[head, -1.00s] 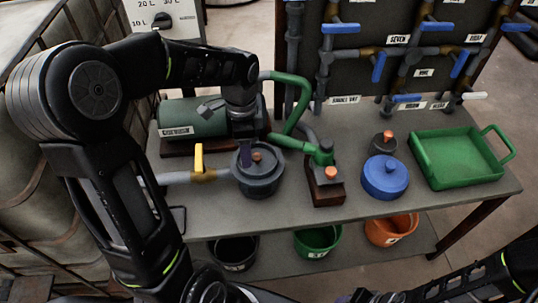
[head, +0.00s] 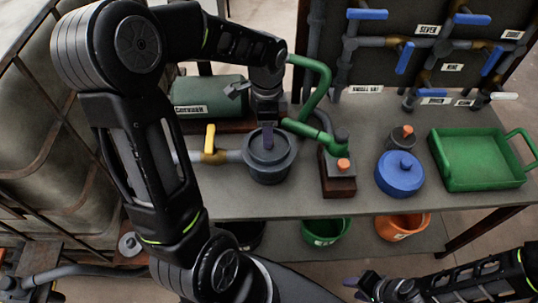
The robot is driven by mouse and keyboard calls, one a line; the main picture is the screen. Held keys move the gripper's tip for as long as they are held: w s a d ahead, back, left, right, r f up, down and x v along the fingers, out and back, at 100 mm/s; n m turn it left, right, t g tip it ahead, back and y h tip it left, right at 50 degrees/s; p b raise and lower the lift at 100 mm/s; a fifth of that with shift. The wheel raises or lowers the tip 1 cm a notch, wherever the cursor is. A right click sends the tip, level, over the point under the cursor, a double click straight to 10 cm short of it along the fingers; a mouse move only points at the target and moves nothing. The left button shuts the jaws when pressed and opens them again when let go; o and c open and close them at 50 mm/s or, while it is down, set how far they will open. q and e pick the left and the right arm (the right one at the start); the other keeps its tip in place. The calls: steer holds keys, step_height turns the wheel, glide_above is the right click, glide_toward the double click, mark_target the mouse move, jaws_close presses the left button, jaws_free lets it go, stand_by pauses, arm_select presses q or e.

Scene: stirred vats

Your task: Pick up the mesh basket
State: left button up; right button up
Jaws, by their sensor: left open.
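I cannot make out a mesh basket in the head view. My left gripper (head: 268,139) is open and points down at the mouth of a dark grey round vat (head: 270,172) on the table.
A yellow-handled valve (head: 210,140) joins the vat's left side. A green pump spout (head: 318,135) on a brown block stands right of it. Further right are a blue lidded pot (head: 400,175), a small orange-knobbed pot (head: 402,137) and a green tray (head: 480,160). Buckets (head: 325,231) stand below.

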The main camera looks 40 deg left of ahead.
mark_target(269, 153)
arm_select(q)
steer(key=f, duration=0.3)
steer(key=f+p, duration=0.1)
steer(key=f, duration=0.1)
steer(key=shift+d+f, duration=0.1)
steer(key=shift+d, duration=0.15)
steer(key=shift+c, duration=0.3)
jaws_close()
stand_by(0.5)
stand_by(0.9)
